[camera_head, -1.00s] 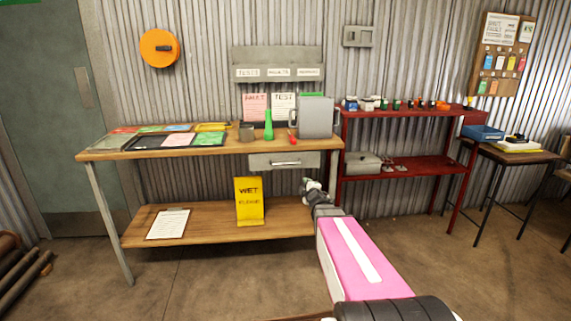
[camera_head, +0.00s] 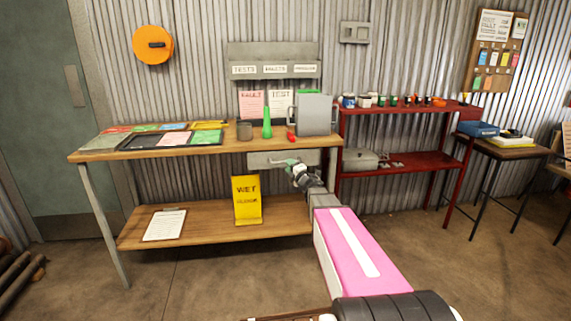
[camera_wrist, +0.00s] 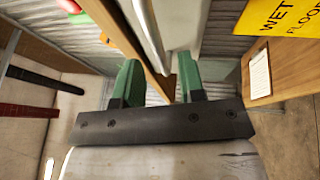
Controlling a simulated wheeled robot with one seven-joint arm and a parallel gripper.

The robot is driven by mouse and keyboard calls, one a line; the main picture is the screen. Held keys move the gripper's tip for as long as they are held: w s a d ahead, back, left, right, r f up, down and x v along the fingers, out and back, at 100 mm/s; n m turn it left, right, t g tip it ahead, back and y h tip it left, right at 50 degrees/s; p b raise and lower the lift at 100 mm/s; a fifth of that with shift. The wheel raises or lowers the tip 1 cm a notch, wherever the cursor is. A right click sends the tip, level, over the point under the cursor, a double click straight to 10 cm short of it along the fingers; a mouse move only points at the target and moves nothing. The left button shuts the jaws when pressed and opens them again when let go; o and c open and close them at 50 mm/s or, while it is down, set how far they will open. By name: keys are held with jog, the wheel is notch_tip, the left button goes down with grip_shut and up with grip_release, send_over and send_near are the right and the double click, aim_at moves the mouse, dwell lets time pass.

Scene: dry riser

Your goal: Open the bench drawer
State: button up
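The grey bench drawer (camera_head: 258,159) sits under the right part of the wooden bench top (camera_head: 105,152) and looks shut. My gripper (camera_head: 285,163) is in front of the drawer front and hides its middle and handle in the head view. In the wrist view my gripper's two green fingers (camera_wrist: 160,82) stand apart. A pale grey surface, probably the drawer front (camera_wrist: 181,25), and the bench's wooden edge (camera_wrist: 125,40) lie beyond them. I cannot tell whether the fingers touch the drawer or its handle.
A yellow wet floor sign (camera_head: 247,200) and a clipboard (camera_head: 165,225) are on the bench's lower shelf. A grey jug (camera_head: 314,115), a green bottle (camera_head: 267,122) and trays (camera_head: 140,143) are on top. A red shelf (camera_head: 400,165) stands to the right.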

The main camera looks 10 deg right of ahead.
jog(key=x, duration=0.4)
grip_shut()
